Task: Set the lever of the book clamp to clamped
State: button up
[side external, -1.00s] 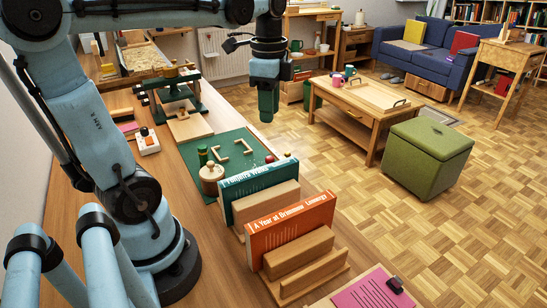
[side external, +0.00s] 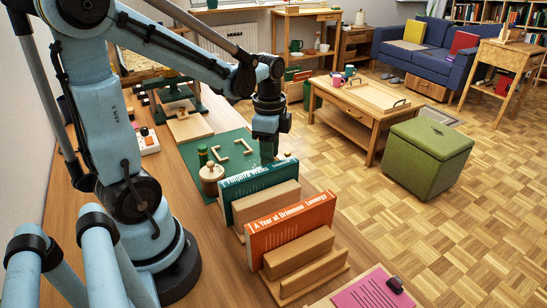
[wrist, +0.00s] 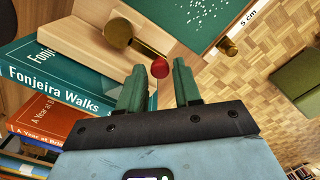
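In the wrist view, a red ball knob (wrist: 159,69), which looks like the end of the clamp's lever, sits just ahead of and between my fingertips. Beside it are a pale wooden block (wrist: 80,42), a large brass knob (wrist: 118,33) and a smaller brass end (wrist: 228,46). In the side view my gripper (side external: 268,155) is low at the far end of the teal book (side external: 258,180) and hides the red knob.
An orange book (side external: 291,229) stands in a wooden holder nearer the camera. A green mat (side external: 215,145) with wooden pieces and a round wooden weight (side external: 211,178) lie behind the teal book. A pink sheet (side external: 372,292) lies in front. Open floor is to the right.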

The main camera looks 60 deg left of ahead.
jog(key=shift+f, duration=0.2)
jog(key=shift+c, duration=0.4)
grip_shut()
